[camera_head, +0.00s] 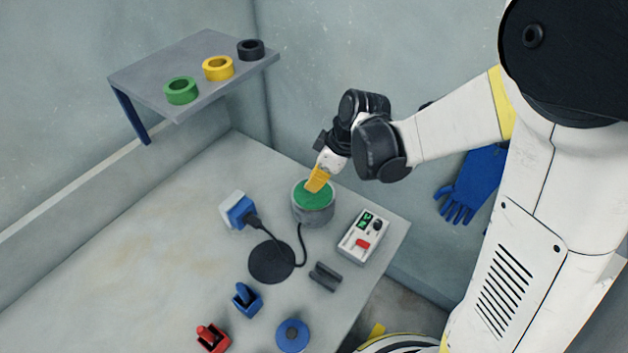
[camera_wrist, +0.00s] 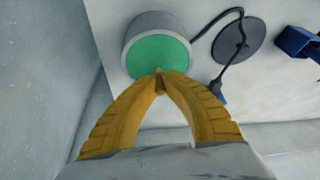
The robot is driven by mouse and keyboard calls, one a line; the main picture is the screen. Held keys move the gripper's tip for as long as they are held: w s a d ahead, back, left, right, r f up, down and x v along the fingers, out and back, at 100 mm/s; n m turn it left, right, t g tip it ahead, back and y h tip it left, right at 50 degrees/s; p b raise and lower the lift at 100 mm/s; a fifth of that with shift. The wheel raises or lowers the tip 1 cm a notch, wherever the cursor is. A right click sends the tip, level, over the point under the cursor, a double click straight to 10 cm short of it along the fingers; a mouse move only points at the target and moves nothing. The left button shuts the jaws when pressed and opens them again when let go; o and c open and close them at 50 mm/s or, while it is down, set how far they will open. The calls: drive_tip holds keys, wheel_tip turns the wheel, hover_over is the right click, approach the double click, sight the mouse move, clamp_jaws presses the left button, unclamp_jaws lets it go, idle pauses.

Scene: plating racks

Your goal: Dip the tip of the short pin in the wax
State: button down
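My gripper (camera_head: 315,187) has yellow fingers and is over the round grey pot (camera_head: 313,214) at the back of the bench. The pot holds green wax (camera_head: 308,199). In the wrist view, the fingertips (camera_wrist: 160,77) come together at the near edge of the green wax (camera_wrist: 158,52). A small brass-coloured piece, seemingly the short pin (camera_wrist: 159,83), shows between them. Most of it is hidden by the fingers. I cannot tell whether its tip touches the wax.
A control box (camera_head: 363,236) stands right of the pot, with a dark grey block (camera_head: 325,276) in front. A black disc (camera_head: 271,262), cable and blue-white plug (camera_head: 237,211) lie left. Blue (camera_head: 246,300) and red (camera_head: 212,338) blocks and a blue round piece (camera_head: 292,336) stand nearer.

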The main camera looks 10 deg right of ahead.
drive_tip(key=shift+f+b, duration=0.5)
idle(1.3)
wheel_tip(320, 180, up, 7)
drive_tip(key=p, duration=0.5)
drive_tip(key=shift+r, duration=0.1)
idle(0.9)
